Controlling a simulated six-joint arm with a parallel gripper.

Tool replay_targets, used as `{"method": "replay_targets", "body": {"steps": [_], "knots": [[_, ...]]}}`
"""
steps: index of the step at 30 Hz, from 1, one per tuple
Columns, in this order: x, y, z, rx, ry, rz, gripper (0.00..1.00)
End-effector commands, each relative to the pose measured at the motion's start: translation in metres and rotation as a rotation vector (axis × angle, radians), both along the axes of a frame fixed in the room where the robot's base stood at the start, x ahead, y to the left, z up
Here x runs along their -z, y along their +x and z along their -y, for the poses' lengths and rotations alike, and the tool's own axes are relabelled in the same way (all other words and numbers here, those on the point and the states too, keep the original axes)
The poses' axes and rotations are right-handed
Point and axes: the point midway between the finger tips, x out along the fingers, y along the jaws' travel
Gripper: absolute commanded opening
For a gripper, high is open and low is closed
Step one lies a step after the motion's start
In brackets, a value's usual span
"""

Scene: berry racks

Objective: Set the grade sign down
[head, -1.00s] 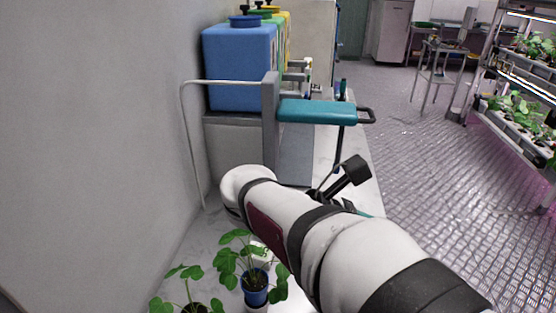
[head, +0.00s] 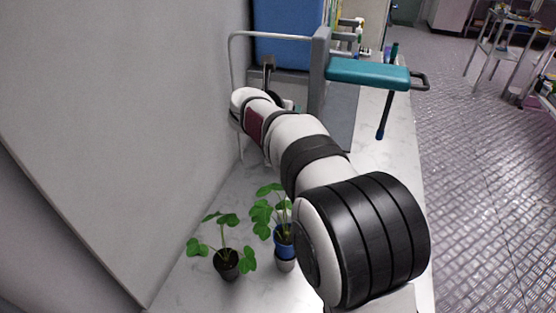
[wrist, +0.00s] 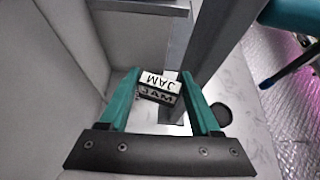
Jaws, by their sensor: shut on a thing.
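Whether the sign's underside touches the surface below cannot be told. In the head view my arm reaches toward the back left, beside the grey frame, and the sign and fingers are hidden there.
A grey post (wrist: 222,38) stands close on the right of my gripper, with grey panels on the left. A teal padded arm (head: 368,74) juts from the grey frame (head: 318,75). Two potted plants (head: 226,262) (head: 284,238) stand on the pale counter (head: 180,290).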

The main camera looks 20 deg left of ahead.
Motion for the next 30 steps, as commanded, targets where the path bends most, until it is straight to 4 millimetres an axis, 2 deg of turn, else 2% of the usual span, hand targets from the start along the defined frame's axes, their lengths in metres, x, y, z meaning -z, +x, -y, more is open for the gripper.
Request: {"method": "replay_targets", "body": {"steps": [1, 4, 10, 11, 30], "knots": [[-0.004, 0.007, -0.014, -0.050, 0.003, 0.001, 0.12], [-0.010, 0.017, -0.038, -0.142, 0.002, 0.001, 0.12], [-0.022, 0.027, -0.067, -0.252, 0.003, 0.001, 0.12], [-0.019, 0.028, -0.069, -0.260, 0.001, 0.000, 0.12], [0.146, 0.026, -0.067, -0.258, -0.007, -0.007, 0.12]]}}
